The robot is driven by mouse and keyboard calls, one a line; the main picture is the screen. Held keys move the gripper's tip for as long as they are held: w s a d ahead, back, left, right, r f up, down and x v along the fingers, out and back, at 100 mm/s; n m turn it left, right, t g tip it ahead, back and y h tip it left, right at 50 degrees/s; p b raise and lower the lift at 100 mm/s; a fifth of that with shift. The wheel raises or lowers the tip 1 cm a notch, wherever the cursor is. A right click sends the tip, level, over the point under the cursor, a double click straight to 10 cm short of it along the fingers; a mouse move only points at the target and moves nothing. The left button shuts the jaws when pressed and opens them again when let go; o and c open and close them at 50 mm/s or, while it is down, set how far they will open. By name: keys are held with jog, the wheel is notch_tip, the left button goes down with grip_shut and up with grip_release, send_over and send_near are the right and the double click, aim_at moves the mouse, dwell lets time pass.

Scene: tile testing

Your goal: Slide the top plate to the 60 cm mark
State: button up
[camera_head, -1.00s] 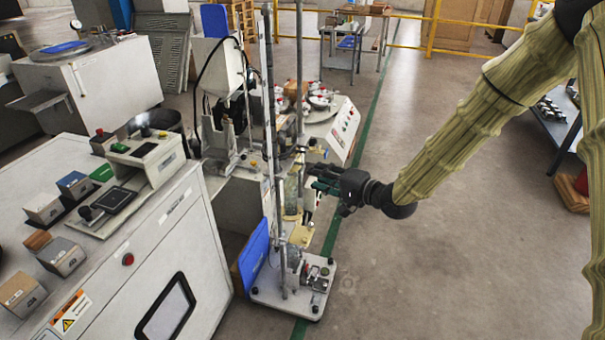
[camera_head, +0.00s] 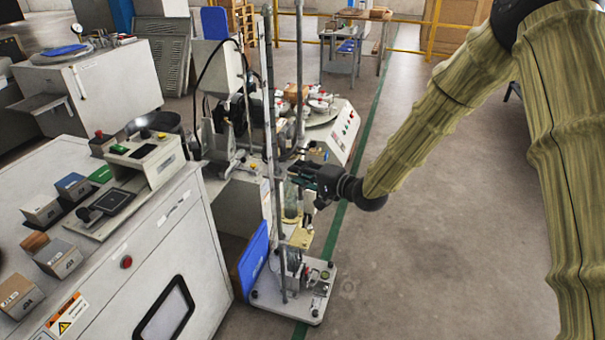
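The drop-test stand (camera_head: 270,120) is a tall frame of grey metal posts on a pale base plate (camera_head: 310,303) on the floor. A small cream plate (camera_head: 301,238) sits low between the posts, below my gripper. I cannot clearly make out the top plate or the centimetre marks; the mid-height area by the posts is small and partly hidden. My gripper (camera_head: 301,174) comes in from the right at about mid-height on the stand, its dark fingers pointing left at the posts. Whether the fingers are open, shut or touching anything is too small to tell.
A white control cabinet (camera_head: 120,255) with sample boxes stands at the left front. A blue panel (camera_head: 254,262) leans beside the stand's base. A white machine (camera_head: 340,140) with a round table is behind the stand. The floor at right is clear.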

grip_shut()
jog(key=shift+f, duration=0.15)
notch_tip(320, 180, down, 2)
jog(key=shift+s+f+p, duration=0.1)
jog(key=shift+f+p, duration=0.1)
jog(key=shift+p, duration=0.15)
jog(key=shift+o, duration=1.4)
grip_release()
jog(key=shift+f, duration=0.15)
